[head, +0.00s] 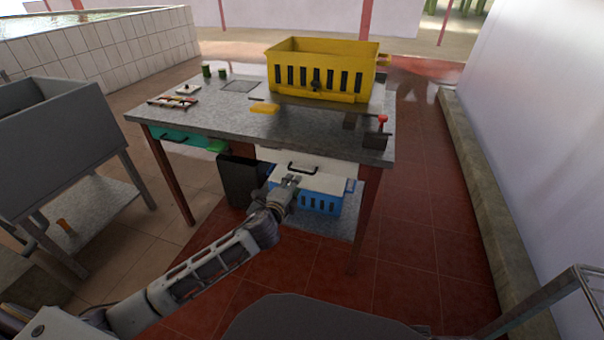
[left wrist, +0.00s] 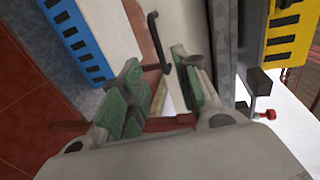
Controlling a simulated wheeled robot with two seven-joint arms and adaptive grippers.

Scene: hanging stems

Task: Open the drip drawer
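A drawer with a pale front (head: 325,163) sits under the right part of the table and looks closed. Its black bar handle (head: 302,168) also shows in the left wrist view (left wrist: 158,42), just beyond the fingertips. My left gripper (head: 291,181) is in front of the drawer, close to the handle. In the left wrist view, its green-padded fingers (left wrist: 158,85) are apart with nothing held between them. Whether a finger touches the handle I cannot tell. My right gripper is not in view.
A blue slotted crate (head: 320,203) stands on the low shelf below the drawer, beside a dark bin (head: 240,180). A yellow crate (head: 285,73) and a red knob (head: 383,118) are on the table (head: 215,108). A teal drawer (head: 178,138) is at left. Red floor is clear at right.

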